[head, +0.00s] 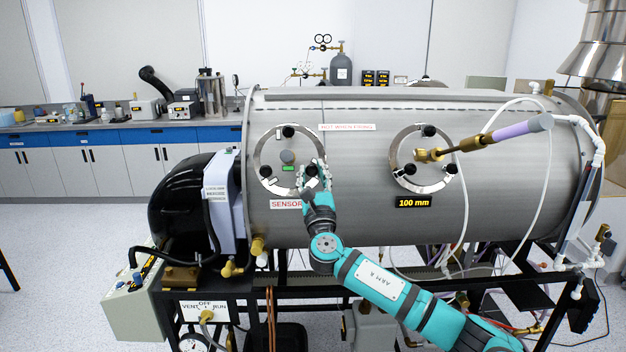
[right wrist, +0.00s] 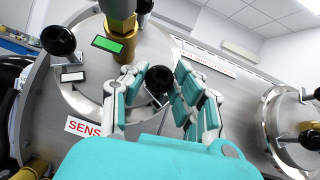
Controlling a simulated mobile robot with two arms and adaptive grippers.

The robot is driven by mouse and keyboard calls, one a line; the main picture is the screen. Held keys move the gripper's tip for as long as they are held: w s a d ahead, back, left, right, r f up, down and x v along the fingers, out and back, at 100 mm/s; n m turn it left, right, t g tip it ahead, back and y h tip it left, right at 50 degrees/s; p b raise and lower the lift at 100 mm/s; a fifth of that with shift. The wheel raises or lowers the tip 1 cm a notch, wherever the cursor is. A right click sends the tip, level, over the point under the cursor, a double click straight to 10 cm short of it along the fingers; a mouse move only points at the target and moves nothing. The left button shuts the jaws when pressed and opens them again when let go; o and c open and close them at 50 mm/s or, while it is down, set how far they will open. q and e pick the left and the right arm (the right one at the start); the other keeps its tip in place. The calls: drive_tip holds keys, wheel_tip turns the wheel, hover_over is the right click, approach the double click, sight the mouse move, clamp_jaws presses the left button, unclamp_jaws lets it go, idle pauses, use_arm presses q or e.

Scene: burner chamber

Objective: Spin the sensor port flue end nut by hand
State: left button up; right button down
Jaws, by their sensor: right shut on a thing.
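The sensor port is a round steel flange (head: 262,152) on the chamber's left part, above a label reading SENSOR (head: 285,204). Black round nuts sit around its rim: one at the top (head: 288,132), one lower left (head: 266,171) and the flue end nut at the lower right (head: 312,171). My right gripper (head: 316,175) is at the flue end nut, fingers on either side of it. In the right wrist view the nut (right wrist: 158,79) shows between the fingers of the gripper (right wrist: 155,88), which is shut on it. My left gripper is not in view.
A brass fitting (right wrist: 122,30) with a green display (right wrist: 107,44) stands out of the port beside my right gripper. To the right is the 100 mm port (head: 397,153) with a brass-and-purple probe (head: 510,128) and white hoses. The black burner (head: 175,200) is at left.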

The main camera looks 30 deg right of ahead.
drive_tip(key=m+g+h+b, duration=0.1)
drive_tip(key=m+h, duration=0.1)
drive_tip(key=m, duration=0.1)
drive_tip(key=m+g+h+b, duration=0.1)
drive_tip(key=m+g+h, duration=0.1)
drive_tip(key=m+h, duration=0.1)
drive_tip(key=shift+w+a+f+m+g+b, duration=0.1)
drive_tip(key=shift+a+f+m+g+b, duration=0.1)
drive_tip(key=shift+m+g+b, duration=0.15)
drive_tip(key=m+g+h+b, duration=0.1)
drive_tip(key=m+g, duration=0.1)
drive_tip(key=m, duration=0.1)
drive_tip(key=m+g+h+b, duration=0.1)
drive_tip(key=m+g+h, duration=0.1)
drive_tip(key=m, duration=0.1)
drive_tip(key=shift+w+a+r+g, duration=0.1)
drive_tip(key=shift+a+g, duration=0.05)
drive_tip(key=shift+g, duration=0.2)
drive_tip(key=m+g+b, duration=0.1)
drive_tip(key=m+g, duration=0.2)
drive_tip(key=m, duration=0.1)
drive_tip(key=shift+r+h, duration=0.15)
drive_tip(key=shift+h, duration=0.15)
drive_tip(key=shift+w+r+m+g, duration=0.1)
drive_tip(key=shift+r+m+g, duration=0.05)
drive_tip(key=shift+m+g, duration=1.6)
drive_tip(key=c, duration=1)
unclamp_jaws()
drive_tip(key=shift+c, duration=0.2)
drive_tip(key=shift+r, duration=0.1)
